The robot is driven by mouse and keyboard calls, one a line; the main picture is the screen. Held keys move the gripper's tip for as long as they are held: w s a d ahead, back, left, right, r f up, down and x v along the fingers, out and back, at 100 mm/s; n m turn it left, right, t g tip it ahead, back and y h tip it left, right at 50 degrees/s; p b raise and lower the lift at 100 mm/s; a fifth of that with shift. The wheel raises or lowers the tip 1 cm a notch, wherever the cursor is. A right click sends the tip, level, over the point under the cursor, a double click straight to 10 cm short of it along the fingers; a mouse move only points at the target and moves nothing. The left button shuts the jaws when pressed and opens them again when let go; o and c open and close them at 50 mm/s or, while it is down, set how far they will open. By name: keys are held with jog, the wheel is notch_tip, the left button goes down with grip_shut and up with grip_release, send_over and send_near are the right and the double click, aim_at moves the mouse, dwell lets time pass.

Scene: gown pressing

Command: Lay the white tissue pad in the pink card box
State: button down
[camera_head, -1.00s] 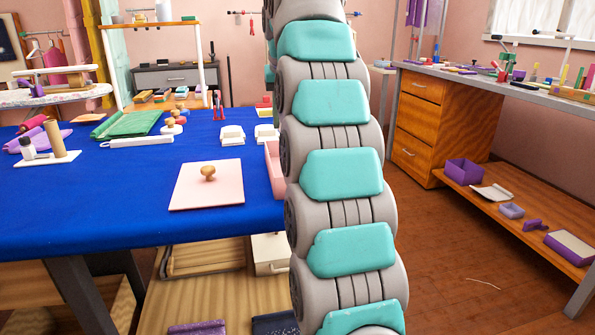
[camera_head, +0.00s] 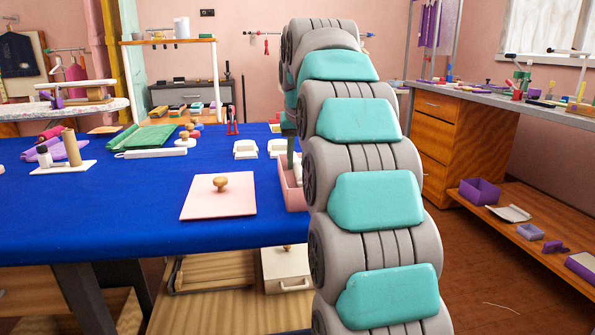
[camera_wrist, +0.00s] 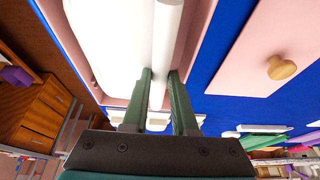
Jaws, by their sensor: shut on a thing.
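The pink card box (camera_head: 291,196) stands on the blue table, partly hidden behind my arm. In the wrist view its pink wall (camera_wrist: 204,24) runs beside the white tissue pad (camera_wrist: 105,40). The pad shows as a flat white area with a raised white roll along it, lying within the box's outline; whether it touches the floor I cannot tell. My gripper (camera_wrist: 161,76) has its two green fingers shut on the white roll. In the head view a green finger shows at the box, the rest hidden by my arm.
A pink lid (camera_head: 218,204) with a wooden knob lies left of the box. White blocks (camera_head: 246,149) stand behind it. A green folded cloth (camera_head: 130,138) and a stand with a brown roll (camera_head: 73,148) are farther left. Blue cloth at the front left is clear.

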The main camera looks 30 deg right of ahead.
jog(key=shift+f, duration=1.4)
jog(key=shift+f, duration=0.1)
jog(key=shift+f, duration=0.25)
jog(key=c, duration=1)
grip_release()
jog(key=shift+r, duration=0.15)
